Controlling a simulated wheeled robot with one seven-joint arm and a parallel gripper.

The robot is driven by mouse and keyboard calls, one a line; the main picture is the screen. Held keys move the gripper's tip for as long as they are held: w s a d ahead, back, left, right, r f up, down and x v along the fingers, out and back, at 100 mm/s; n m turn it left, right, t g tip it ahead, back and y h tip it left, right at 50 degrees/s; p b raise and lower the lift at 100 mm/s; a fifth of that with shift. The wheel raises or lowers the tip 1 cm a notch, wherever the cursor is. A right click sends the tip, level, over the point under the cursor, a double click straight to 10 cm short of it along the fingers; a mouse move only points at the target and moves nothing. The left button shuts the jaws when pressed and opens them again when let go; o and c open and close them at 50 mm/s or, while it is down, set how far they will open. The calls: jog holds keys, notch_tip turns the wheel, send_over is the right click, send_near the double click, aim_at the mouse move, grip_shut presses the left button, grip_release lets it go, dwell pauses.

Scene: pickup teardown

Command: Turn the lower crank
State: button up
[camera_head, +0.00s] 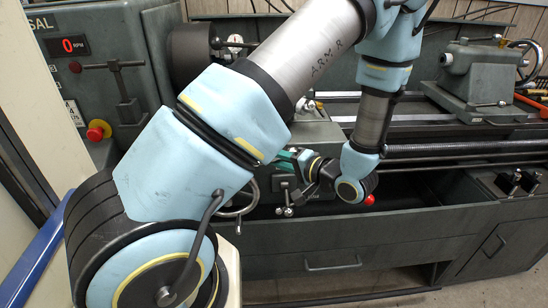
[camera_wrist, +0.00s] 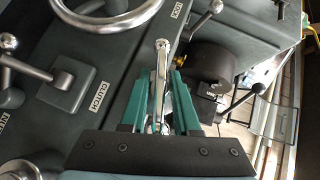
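My gripper (camera_wrist: 163,82) has two teal fingers, one on each side of a silver lever with a rounded end (camera_wrist: 174,42) in the wrist view. The lever lies between the fingers; I cannot tell whether they press on it. In the head view my gripper (camera_head: 289,157) is at the lathe's front, partly hidden by my arm. A silver handwheel (camera_head: 248,190) shows below and left of it in that view. A handwheel rim (camera_wrist: 112,21) also shows at the top left of the wrist view. I cannot tell which part is the lower crank.
A lever marked CLUTCH (camera_wrist: 62,79) stands left of my fingers. A ball-ended lever (camera_wrist: 204,20) and a dark round housing (camera_wrist: 212,64) are to the right. In the head view, a red knob (camera_head: 370,200) is beside my wrist, above a drawer (camera_head: 330,247).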

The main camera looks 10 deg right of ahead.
grip_shut()
jog(key=shift+r+p, duration=0.1)
jog(key=shift+p, duration=0.45)
jog(key=shift+m+t+y+p, duration=0.4)
jog(key=shift+m+y+p, duration=0.1)
jog(key=shift+m+y, duration=0.1)
jog(key=shift+o, duration=1.7)
grip_release()
jog(key=shift+d, duration=0.1)
